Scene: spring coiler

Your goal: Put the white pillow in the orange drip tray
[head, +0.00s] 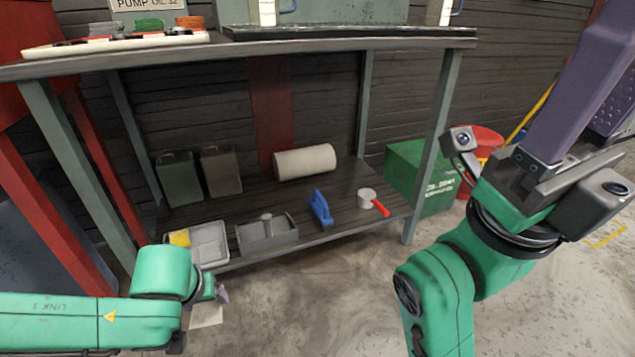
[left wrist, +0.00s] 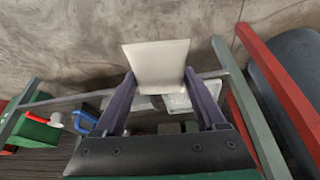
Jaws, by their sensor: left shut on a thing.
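The white pillow (left wrist: 157,65) is a flat, pale square held between the purple fingers of my left gripper (left wrist: 158,84) in the left wrist view. In the head view the pillow (head: 206,315) shows as a small pale patch just below my left gripper (head: 222,294), partly hidden by my arm. It hangs in front of the bench, above the floor. My right gripper (head: 598,90) is raised close to the camera at the upper right, its purple fingers cut off by the frame; its opening is unclear. I see no clearly orange drip tray in either view.
The bench's lower shelf (head: 340,225) holds a grey tray (head: 212,244) with a yellow item, a grey caddy (head: 283,232), a blue tool (head: 320,208), a red-handled cup (head: 368,198) and a pale roll (head: 305,162). A green box (head: 420,175) stands right. The front floor is clear.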

